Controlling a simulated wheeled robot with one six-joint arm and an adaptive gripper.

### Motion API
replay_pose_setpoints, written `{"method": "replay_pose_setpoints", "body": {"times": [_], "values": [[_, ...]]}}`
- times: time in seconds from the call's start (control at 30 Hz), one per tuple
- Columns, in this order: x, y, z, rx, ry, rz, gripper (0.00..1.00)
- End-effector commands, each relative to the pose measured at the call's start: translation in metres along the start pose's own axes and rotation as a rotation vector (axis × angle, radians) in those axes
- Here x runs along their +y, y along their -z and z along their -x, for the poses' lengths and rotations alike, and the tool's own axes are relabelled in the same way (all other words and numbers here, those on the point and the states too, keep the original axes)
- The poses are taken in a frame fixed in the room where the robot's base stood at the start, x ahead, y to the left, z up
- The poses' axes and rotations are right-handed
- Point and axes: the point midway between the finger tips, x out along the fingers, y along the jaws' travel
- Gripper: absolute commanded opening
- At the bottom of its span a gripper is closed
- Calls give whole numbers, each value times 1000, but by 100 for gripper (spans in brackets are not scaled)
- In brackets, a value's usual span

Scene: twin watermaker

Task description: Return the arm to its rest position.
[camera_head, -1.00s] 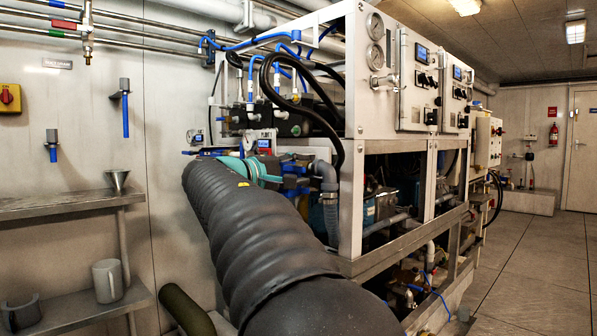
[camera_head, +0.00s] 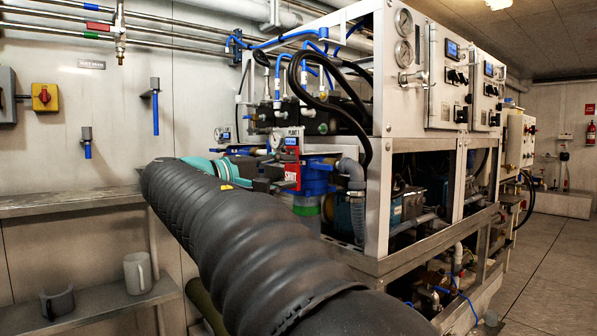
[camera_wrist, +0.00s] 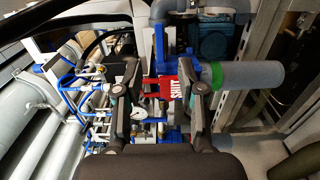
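My arm, in a dark ribbed sleeve, crosses the head view from the lower right to a teal wrist section at the left. My gripper (camera_wrist: 166,76) shows in the wrist view with its two dark fingers wide apart. A red tag lettered SHUT (camera_wrist: 168,88) appears between them, beyond the fingers; I see no finger touching it. In the head view the tag (camera_head: 292,176) hangs by blue fittings at the front of the watermaker rack (camera_head: 376,215), and the dark fingers (camera_head: 262,185) are just left of it.
A grey cylinder with a green band (camera_wrist: 245,76) lies right of the fingers in the wrist view. Upper (camera_head: 60,204) and lower wall shelves stand at left; a mug (camera_head: 137,273) is on the lower one. Open floor (camera_head: 555,285) lies at right.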

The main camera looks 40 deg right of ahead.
Motion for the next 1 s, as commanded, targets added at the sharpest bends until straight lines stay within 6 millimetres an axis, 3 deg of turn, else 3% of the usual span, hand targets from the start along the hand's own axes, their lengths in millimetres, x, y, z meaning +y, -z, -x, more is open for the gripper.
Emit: {"method": "replay_pose_setpoints", "body": {"times": [0.6,0.73,0.87,1.0], "values": [[0,0,5,0,0,-1,40],[-6,8,5,38,24,-5,40],[-55,28,9,116,159,28,40],[-139,30,27,211,404,66,40]]}}
